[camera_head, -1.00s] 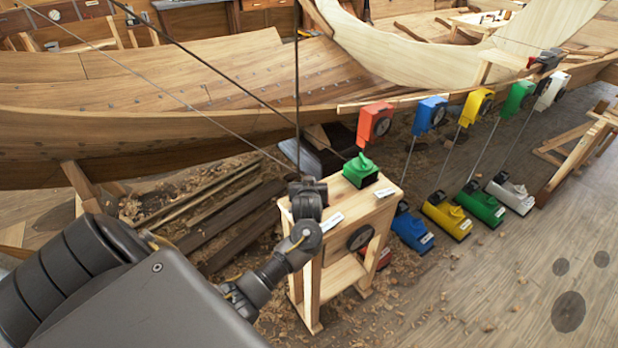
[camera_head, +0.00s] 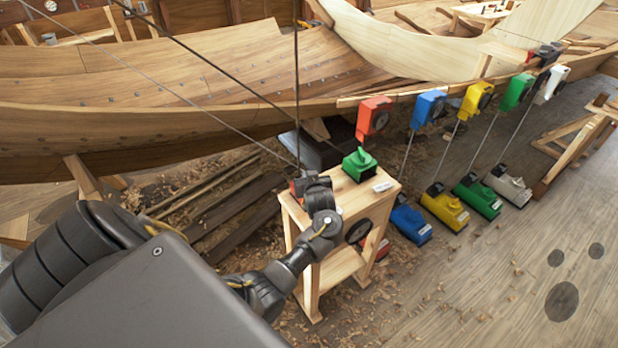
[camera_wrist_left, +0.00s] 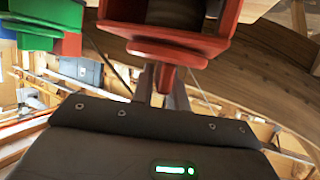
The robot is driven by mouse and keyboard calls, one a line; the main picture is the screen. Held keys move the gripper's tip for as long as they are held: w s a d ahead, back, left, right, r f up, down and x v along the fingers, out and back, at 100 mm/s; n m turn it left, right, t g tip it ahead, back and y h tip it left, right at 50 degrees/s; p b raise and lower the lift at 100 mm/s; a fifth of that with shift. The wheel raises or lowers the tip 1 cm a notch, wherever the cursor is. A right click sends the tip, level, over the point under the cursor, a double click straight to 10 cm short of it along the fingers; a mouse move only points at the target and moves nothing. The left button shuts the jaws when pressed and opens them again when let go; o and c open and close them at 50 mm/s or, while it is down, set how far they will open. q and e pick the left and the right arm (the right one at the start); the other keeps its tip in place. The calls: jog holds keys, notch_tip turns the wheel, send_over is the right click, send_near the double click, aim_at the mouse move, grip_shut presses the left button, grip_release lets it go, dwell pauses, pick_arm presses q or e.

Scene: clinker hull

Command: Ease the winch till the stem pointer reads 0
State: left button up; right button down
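My left gripper (camera_head: 308,186) is over the left part of a small wooden stand (camera_head: 345,205). A red winch-like unit (camera_head: 294,188) shows just behind it, mostly hidden. In the left wrist view this red unit (camera_wrist_left: 170,28) fills the top, and its red tab lies between my fingers (camera_wrist_left: 166,88); whether they grip it is unclear. A green unit (camera_head: 359,165) sits on the stand's right; green also shows in the wrist view (camera_wrist_left: 45,14). A red box with a dial (camera_head: 374,118) hangs by the hull. I cannot tell which is the stem pointer. My right gripper is out of view.
Blue (camera_head: 428,107), yellow (camera_head: 476,100), green (camera_head: 516,92) and white (camera_head: 552,84) dial boxes line the hull (camera_head: 150,125), with rods down to coloured floor units such as the yellow one (camera_head: 444,206). Dark cables cross above the stand.

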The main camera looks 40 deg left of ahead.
pick_arm(q)
jog(key=o, duration=0.3)
jog(key=v, duration=1.1)
dwell(0.3)
